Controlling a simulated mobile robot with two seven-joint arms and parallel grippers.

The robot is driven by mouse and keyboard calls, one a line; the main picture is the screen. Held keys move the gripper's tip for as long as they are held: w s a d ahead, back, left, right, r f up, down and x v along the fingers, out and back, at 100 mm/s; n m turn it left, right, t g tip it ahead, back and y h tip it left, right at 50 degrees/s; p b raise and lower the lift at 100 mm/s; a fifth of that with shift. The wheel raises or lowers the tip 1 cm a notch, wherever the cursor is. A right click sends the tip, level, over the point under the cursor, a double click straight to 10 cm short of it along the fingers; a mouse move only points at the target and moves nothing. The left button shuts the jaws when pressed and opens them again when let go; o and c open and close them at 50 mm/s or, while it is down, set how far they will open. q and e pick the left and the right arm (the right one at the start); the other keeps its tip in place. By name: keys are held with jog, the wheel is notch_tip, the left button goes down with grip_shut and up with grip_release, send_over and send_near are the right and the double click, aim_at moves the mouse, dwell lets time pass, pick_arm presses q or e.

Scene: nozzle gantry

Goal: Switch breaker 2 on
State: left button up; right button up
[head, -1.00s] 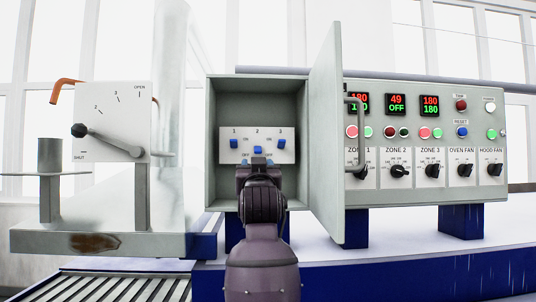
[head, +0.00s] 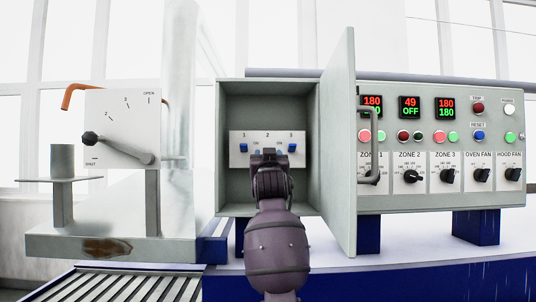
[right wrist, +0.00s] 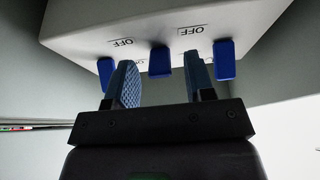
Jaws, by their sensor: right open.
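The breaker panel (head: 240,137) is a white plate with blue levers numbered 1, 2 and 3 inside an open grey cabinet. Levers 1 (head: 243,148) and 3 (head: 292,148) show in the head view; lever 2 is largely hidden behind my right gripper (head: 269,153). In the right wrist view, upside down, the middle lever, breaker 2 (right wrist: 160,62), lies between the two spread fingers of my right gripper (right wrist: 164,82). The fingers are open; I cannot tell whether they touch it. The outer levers (right wrist: 106,74) (right wrist: 224,60) lie outside the fingers. My left gripper is out of view.
The cabinet door (head: 338,140) stands open on the right, its handle facing the control console (head: 440,200) with displays and knobs. The cabinet walls (head: 222,150) surround the gripper closely. A lever plate (head: 120,110) stands at left, above a roller conveyor (head: 135,285).

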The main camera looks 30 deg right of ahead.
aim_at(268, 144)
jog(key=shift+w+d+r, duration=0.15)
jog(key=shift+w+d, duration=0.05)
jog(key=shift+w, duration=0.1)
grip_shut()
jog(key=shift+r+g, duration=0.1)
jog(key=shift+g, duration=0.3)
jog(key=r+g+y, duration=0.1)
jog(key=g+y, duration=0.1)
jog(key=g, duration=0.1)
jog(key=shift+s+a+r, duration=0.1)
jog(key=shift+s+r, duration=0.05)
jog(key=shift+r, duration=0.2)
jog(key=shift+r+g+y, duration=0.4)
jog(key=shift+g+y, duration=0.35)
jog(key=shift+g, duration=0.5)
jog(key=shift+r+g+y, duration=0.35)
jog(key=shift+g+y, duration=0.4)
jog(key=shift+g, duration=0.5)
jog(key=shift+w, duration=0.2)
